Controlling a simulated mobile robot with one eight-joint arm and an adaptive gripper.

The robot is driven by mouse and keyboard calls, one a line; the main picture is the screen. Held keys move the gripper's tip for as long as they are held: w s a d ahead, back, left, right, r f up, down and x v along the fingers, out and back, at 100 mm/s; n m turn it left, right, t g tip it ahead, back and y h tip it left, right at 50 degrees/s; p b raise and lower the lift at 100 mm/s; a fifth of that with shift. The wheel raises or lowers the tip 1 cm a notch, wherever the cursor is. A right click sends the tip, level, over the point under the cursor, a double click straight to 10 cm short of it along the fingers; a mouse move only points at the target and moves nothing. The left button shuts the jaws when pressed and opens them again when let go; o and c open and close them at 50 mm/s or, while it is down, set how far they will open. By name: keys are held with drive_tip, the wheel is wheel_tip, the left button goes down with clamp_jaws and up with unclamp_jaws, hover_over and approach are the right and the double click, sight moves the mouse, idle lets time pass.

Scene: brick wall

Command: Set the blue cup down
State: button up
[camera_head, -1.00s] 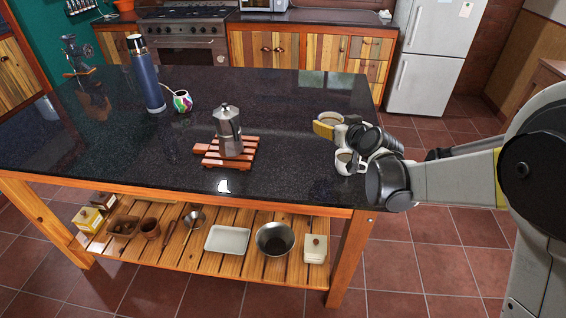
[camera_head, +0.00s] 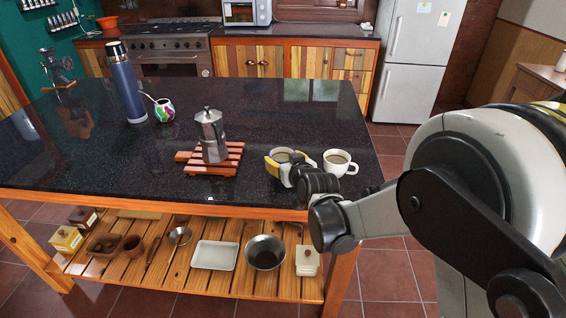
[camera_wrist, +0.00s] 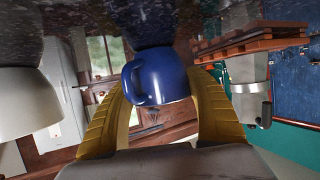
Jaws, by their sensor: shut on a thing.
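The blue cup (camera_wrist: 158,78) is between the two yellow fingers of my gripper (camera_head: 284,165), which is shut on it. In the wrist view it appears upside down, with its handle to the left and its base close to the dark counter. In the head view the cup's rim and brown contents (camera_head: 282,155) show between the fingers; the gripper hides most of its blue side. The cup is over the counter (camera_head: 120,165), near the front right. I cannot tell whether its base touches the surface.
A white cup (camera_head: 340,165) of brown liquid stands just right of my gripper; it also shows in the wrist view (camera_wrist: 28,90). A moka pot (camera_head: 211,137) stands on a red wooden trivet (camera_head: 190,158) to the left. Free counter lies behind.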

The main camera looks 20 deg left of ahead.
drive_tip(key=shift+f, duration=0.15)
drive_tip(key=o, duration=1.3)
drive_tip(key=shift+c, duration=0.2)
drive_tip(key=shift+r, duration=0.2)
drive_tip(key=shift+s+d+r, duration=0.15)
drive_tip(key=shift+r, duration=0.1)
drive_tip(key=p+v, duration=0.3)
drive_tip(key=v, duration=0.8)
drive_tip(key=shift+s+d+r, duration=0.1)
drive_tip(key=shift+s+d, duration=0.05)
drive_tip(key=shift+s, duration=0.1)
